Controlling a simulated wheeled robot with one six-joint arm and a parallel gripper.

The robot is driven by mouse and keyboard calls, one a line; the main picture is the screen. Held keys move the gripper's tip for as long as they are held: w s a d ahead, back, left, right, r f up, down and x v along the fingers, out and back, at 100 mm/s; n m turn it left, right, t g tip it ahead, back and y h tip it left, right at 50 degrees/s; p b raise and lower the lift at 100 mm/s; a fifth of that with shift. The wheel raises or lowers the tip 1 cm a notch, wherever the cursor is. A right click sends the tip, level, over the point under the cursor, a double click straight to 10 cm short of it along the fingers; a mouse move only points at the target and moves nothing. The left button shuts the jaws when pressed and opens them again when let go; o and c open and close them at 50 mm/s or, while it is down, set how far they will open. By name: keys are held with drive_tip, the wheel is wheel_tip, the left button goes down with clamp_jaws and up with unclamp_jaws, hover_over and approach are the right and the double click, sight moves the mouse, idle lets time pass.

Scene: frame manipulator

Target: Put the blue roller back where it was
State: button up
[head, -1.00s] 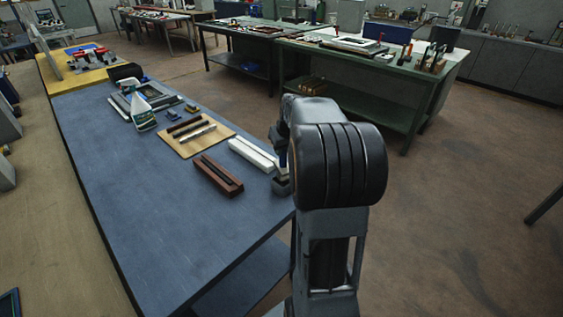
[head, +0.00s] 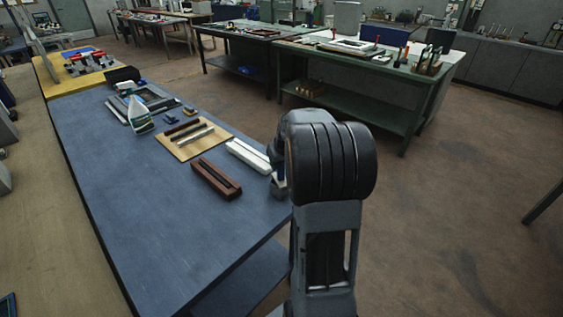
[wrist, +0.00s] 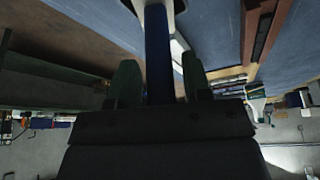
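The blue roller (wrist: 158,50) shows in the wrist view as a long dark blue bar with a pale part at its far end. In the head view my gripper (head: 278,185) is partly hidden behind my arm, at the right edge of the blue table (head: 180,240). A white grooved block (head: 250,157) stands just left of my gripper, and a reddish-brown grooved block (head: 216,179) lies nearer on the table.
A wooden board (head: 170,146) with dark and silver bars lies behind the blocks. A spray bottle (head: 139,116) stands further back. The near part of the table is clear. A green workbench (head: 365,100) stands across the floor.

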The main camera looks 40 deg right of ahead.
drive_tip(key=shift+o, duration=0.9)
drive_tip(key=d+v, duration=0.1)
drive_tip(key=v, duration=1)
drive_tip(key=s+a+f, duration=0.2)
drive_tip(key=s+a, duration=0.2)
drive_tip(key=a, duration=0.4)
drive_tip(key=s+a+f+n, duration=0.1)
drive_tip(key=s+a+f, duration=0.1)
drive_tip(key=s+a, duration=0.3)
drive_tip(key=s+a+f+n, duration=0.1)
drive_tip(key=s+a, duration=0.3)
drive_tip(key=a, duration=0.6)
drive_tip(key=shift+s+a+f+g+y, duration=0.3)
drive_tip(key=shift+f+y, duration=0.1)
drive_tip(key=shift+f, duration=0.4)
